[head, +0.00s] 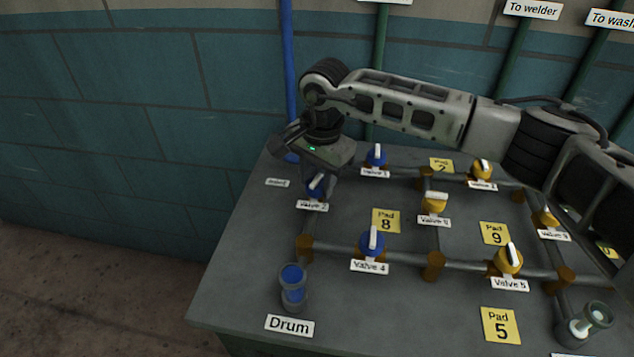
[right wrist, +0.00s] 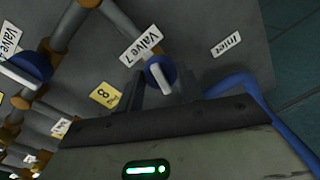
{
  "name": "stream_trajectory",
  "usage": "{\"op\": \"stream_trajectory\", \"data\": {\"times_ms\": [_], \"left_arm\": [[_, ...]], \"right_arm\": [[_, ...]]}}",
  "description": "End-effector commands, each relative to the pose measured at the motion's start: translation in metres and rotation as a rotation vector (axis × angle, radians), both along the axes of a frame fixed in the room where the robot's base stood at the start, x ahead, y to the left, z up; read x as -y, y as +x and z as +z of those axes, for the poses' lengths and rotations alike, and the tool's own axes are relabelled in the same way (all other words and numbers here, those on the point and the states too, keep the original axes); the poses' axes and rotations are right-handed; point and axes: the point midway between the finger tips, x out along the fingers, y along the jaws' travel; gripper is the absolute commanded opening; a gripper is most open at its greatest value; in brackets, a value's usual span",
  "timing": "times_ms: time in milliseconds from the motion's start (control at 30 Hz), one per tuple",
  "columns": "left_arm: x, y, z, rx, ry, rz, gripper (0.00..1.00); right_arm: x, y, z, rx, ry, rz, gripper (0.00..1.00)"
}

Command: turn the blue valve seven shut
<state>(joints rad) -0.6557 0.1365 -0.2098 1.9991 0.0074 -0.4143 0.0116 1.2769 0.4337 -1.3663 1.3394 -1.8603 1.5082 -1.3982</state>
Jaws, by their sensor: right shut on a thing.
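Valve seven is blue with a white bar handle. In the head view it (head: 315,187) stands at the bench's back left, above its label. In the right wrist view it (right wrist: 158,72) is at the centre, beside a "Valve 7" label (right wrist: 141,44). The fingers hide part of the valve body. My left gripper is in neither view.
Blue valves, valve 4 (head: 371,244) and another (head: 376,155), stand nearby, with several yellow valves to the right. Grey pipes join them. A blue pipe (head: 289,80) runs down the wall behind. A drum gauge with blue inside (head: 293,287) stands at the front left.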

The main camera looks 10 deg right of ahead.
Motion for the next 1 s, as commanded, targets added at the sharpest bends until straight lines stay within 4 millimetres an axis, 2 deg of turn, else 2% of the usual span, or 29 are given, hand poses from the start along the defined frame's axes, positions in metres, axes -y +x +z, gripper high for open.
{"op": "stream_trajectory", "data": {"times_ms": [433,1000], "left_arm": [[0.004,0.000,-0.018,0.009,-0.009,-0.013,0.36],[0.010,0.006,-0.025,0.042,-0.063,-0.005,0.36]], "right_arm": [[-0.001,0.000,-0.002,0.003,0.001,-0.422,0.14],[-0.002,0.001,-0.001,0.004,-0.001,-0.958,0.14]]}}
